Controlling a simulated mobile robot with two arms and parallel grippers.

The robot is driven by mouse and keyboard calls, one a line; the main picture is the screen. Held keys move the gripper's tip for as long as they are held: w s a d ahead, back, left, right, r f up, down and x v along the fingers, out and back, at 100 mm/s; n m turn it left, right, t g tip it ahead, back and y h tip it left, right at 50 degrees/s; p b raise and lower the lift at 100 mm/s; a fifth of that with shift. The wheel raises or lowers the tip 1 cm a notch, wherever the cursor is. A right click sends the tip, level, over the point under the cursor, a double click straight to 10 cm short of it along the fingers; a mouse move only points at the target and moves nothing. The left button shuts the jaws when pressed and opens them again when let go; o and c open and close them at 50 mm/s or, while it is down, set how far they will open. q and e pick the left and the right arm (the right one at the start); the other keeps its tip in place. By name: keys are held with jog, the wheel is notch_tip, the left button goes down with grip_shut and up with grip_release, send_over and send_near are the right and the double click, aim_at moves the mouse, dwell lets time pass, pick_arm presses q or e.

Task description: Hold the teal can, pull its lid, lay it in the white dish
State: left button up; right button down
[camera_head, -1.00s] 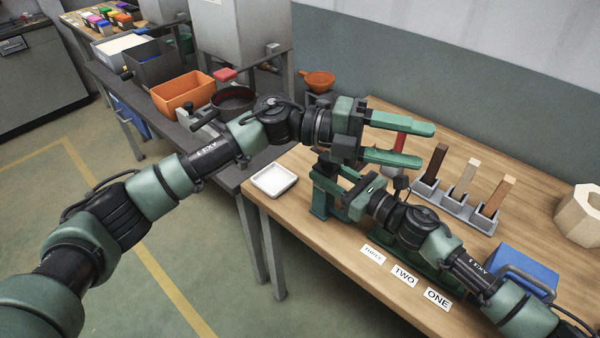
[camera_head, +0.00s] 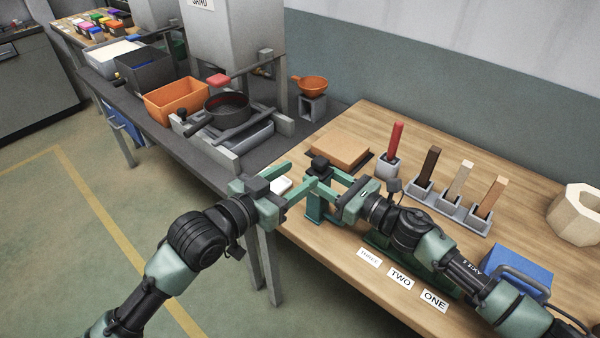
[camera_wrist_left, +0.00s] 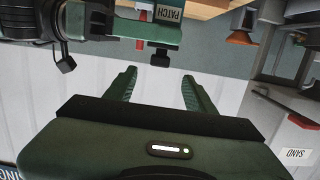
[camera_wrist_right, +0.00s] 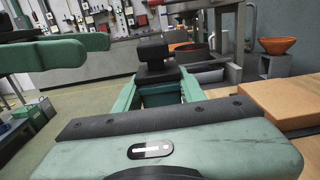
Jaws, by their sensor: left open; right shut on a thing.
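The teal can (camera_head: 314,210) is upright over the wooden table's left end, between the fingers of my right gripper (camera_head: 323,190), which is shut on it. A black knobbed lid (camera_head: 319,163) is on top; the lid also shows in the right wrist view (camera_wrist_right: 154,52). In the left wrist view the can's PATCH label (camera_wrist_left: 169,14) appears upside down. My left gripper (camera_head: 302,175) is open and empty, its fingers pointing at the can from the left, close to the lid. The white dish (camera_head: 283,186) lies on the table, mostly hidden behind the left gripper.
A brown block (camera_head: 340,150) lies behind the can. A red stick (camera_head: 396,137) and a grey holder (camera_head: 449,208) with sticks stand further right. Cards line the front edge. A blue box (camera_head: 520,268) is at right. A dark bench (camera_head: 222,155) adjoins at left.

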aim_at(321, 159)
pick_arm(q)
jog(key=x, duration=1.2)
jog(key=shift+f, duration=0.1)
jog(key=shift+s, duration=0.1)
jog(key=shift+c, duration=0.3)
grip_shut()
jog(key=shift+r, duration=0.3)
jog(key=shift+r, duration=0.9)
